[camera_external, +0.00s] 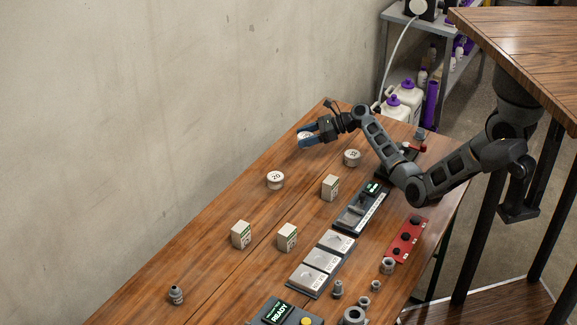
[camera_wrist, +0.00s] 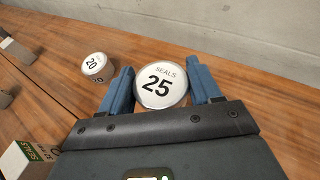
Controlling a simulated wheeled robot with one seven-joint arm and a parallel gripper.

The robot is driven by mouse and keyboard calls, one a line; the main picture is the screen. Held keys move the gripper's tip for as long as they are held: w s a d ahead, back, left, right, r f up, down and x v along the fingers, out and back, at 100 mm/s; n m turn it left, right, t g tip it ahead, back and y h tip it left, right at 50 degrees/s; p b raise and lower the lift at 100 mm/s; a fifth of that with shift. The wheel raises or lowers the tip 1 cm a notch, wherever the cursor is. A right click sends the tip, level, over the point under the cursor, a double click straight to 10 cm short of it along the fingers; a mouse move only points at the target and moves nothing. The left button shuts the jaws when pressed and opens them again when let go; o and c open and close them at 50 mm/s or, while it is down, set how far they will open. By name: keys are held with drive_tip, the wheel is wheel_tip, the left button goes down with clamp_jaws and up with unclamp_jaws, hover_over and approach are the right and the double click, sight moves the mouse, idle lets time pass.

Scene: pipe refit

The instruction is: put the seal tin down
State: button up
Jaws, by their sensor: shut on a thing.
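My gripper (camera_external: 308,137) is near the far end of the wooden table, by the wall side. Its blue fingers (camera_wrist: 160,88) are shut on a round white seal tin (camera_wrist: 159,91) marked "SEALS 25". The tin (camera_external: 305,135) is partly hidden by the fingers in the external view. It is upright, lid up. I cannot tell whether its base touches the table. Another seal tin marked 20 (camera_external: 275,180) stands on the table; it also shows to the left in the wrist view (camera_wrist: 97,66). A third tin (camera_external: 352,157) stands right of my gripper.
Small white boxes (camera_external: 241,234) stand on the wooden table (camera_external: 190,240). A dark tray (camera_external: 361,208), grey panels (camera_external: 322,262) and a red holder (camera_external: 408,239) line its right side. Bare wood lies around the held tin.

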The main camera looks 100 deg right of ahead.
sight(298, 162)
drive_tip(key=w+f, duration=0.1)
drive_tip(key=w+a+f, duration=0.1)
drive_tip(key=w, duration=0.1)
drive_tip(key=shift+a+f, duration=0.1)
drive_tip(key=shift+a, duration=0.05)
drive_tip(key=shift+f+b, duration=0.3)
drive_tip(key=shift+f, duration=1.6)
drive_tip(key=shift+f, duration=0.15)
drive_tip(key=o, duration=1.1)
drive_tip(key=shift+c, duration=0.2)
drive_tip(key=p+v, duration=0.1)
drive_tip(key=v, duration=1.1)
drive_tip(key=shift+r, duration=0.25)
